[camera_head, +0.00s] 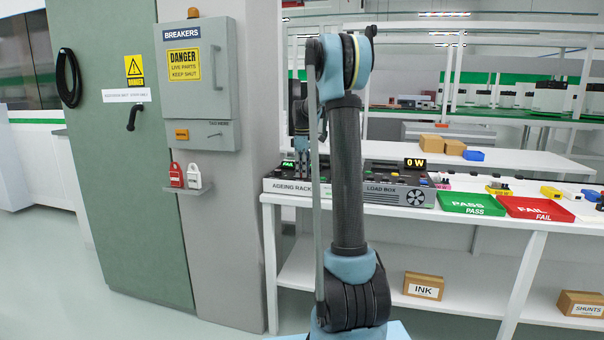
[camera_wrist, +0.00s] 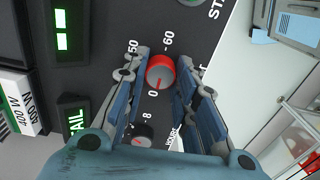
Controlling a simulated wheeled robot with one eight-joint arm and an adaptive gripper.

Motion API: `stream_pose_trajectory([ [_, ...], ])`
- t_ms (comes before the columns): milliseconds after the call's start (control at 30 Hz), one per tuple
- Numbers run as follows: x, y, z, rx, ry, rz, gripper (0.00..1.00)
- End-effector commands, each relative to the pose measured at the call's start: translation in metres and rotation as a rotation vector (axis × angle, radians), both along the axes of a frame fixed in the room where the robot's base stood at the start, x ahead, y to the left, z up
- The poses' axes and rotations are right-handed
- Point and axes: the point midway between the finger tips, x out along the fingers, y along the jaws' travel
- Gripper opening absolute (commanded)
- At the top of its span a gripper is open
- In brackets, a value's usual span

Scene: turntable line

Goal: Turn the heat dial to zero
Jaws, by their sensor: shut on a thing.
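In the wrist view the dial (camera_wrist: 161,71), with a grey face and a red rim, sits between the fingers of my gripper (camera_wrist: 160,66). The fingers are shut on it from both sides. A red mark on its face points down toward the printed 0; 60 and 50 are printed on the other side. Its name label is not readable. In the head view my gripper (camera_head: 303,160) is at the ageing rack (camera_head: 290,187), largely behind my arm, and the dial is hidden there.
The load box (camera_head: 398,194) showing 0 W stands right of the rack, then green PASS (camera_head: 471,204) and red FAIL (camera_head: 536,208) trays.

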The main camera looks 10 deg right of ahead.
Motion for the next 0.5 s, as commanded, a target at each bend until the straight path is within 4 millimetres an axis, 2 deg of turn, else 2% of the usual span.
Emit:
stream_pose_trajectory([
  [200, 0.0022, -0.0008, 0.0006, -0.001, -0.005, -0.001, 0.02],
  [233, 0.0022, -0.0008, 0.0006, -0.001, -0.005, -0.001, 0.31],
  [300, 0.0019, -0.0008, 0.0005, -0.002, -0.004, -0.001, 0.47],
  [500, 0.001, -0.0004, 0.0003, -0.001, -0.002, -0.002, 0.48],
])
